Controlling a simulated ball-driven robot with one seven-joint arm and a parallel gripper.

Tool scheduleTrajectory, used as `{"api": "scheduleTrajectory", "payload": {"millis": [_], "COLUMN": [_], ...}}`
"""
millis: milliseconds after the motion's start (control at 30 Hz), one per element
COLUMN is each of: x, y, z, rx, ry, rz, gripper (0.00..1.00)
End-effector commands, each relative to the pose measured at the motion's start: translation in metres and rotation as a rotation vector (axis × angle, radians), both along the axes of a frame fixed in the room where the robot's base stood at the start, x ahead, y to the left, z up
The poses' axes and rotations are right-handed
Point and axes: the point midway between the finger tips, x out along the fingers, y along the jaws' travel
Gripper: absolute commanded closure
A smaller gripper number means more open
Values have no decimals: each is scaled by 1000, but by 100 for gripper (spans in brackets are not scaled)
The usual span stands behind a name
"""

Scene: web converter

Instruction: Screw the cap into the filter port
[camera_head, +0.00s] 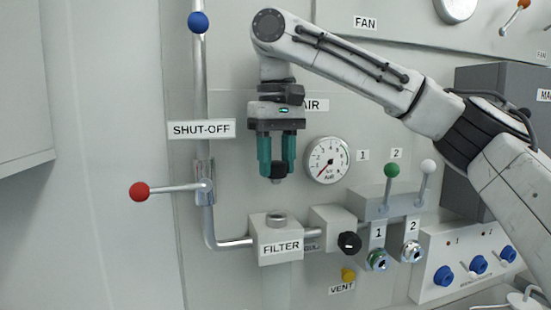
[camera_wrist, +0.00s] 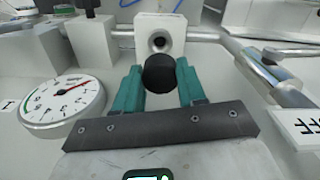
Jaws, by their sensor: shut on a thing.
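My gripper (camera_head: 277,168) is shut on a black round cap (camera_head: 278,170), held between the two green fingers. In the wrist view the cap (camera_wrist: 160,73) sits between the fingertips of my gripper (camera_wrist: 158,80). The white filter block (camera_head: 276,243), labelled FILTER, is below the gripper in the head view. The filter port (camera_head: 276,217) is a round raised opening on top of the block. The port hole (camera_wrist: 158,42) shows open in the wrist view, just beyond the cap. The cap is above the port and apart from it.
A pressure gauge (camera_head: 327,160) is right of the gripper. The shut-off lever with red knob (camera_head: 140,191) and its vertical pipe are to the left. A black regulator knob (camera_head: 349,242) is right of the filter. Green and white levers (camera_head: 392,171) stand further right.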

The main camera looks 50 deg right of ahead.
Motion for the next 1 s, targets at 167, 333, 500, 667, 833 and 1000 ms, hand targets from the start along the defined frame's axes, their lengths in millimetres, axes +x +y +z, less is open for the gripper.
{"api": "scheduleTrajectory", "payload": {"millis": [167, 333, 500, 667, 833, 1000], "x": [0, 0, 0, 0, 0, 0], "y": [0, 0, 0, 0, 0, 0], "z": [-17, -33, -45, -50, -50, -50], "rx": [0, 0, 0, 0, 0, 0], "ry": [1, 1, 1, 1, 0, 0], "rz": [1, 1, 1, 1, 1, 1], "gripper": [100, 100, 100, 100, 100, 100]}}
